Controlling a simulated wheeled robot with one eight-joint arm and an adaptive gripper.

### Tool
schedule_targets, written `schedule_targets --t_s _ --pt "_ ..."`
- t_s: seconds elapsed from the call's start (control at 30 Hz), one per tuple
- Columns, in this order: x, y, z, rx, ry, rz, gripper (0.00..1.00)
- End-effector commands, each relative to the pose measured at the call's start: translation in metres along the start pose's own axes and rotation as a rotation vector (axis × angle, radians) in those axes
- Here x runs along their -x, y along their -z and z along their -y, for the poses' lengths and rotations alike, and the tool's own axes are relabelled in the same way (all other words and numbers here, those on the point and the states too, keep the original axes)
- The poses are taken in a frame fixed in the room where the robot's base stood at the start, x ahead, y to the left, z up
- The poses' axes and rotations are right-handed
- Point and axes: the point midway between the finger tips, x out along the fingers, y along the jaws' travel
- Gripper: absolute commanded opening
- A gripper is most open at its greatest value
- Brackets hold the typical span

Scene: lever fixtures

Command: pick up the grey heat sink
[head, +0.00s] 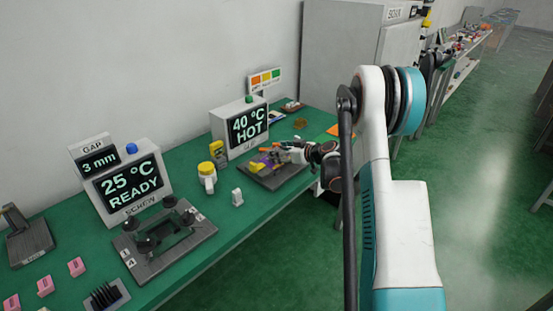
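A dark finned block (104,294) at the bottom left looks like a heat sink.
A dark lever fixture (163,240) stands before the "25 °C READY" display (132,185). Pink blocks (77,266) lie left of it. A yellow-capped bottle (207,177) and a small light grey piece (237,197) stand mid-table. The table's front strip is mostly clear.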

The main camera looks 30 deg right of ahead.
Motion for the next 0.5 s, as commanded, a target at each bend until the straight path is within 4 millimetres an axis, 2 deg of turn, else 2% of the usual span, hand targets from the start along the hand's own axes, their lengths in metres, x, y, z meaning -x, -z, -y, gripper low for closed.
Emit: schedule_targets --t_s 0.07,0.27,0.5 --pt "-0.0064 -0.0009 0.0001 0.000 0.000 0.000 0.60" --pt "-0.0066 0.0006 -0.0001 0.000 0.000 0.000 0.60" --pt "-0.0065 0.0006 -0.0001 0.000 0.000 0.000 0.12"
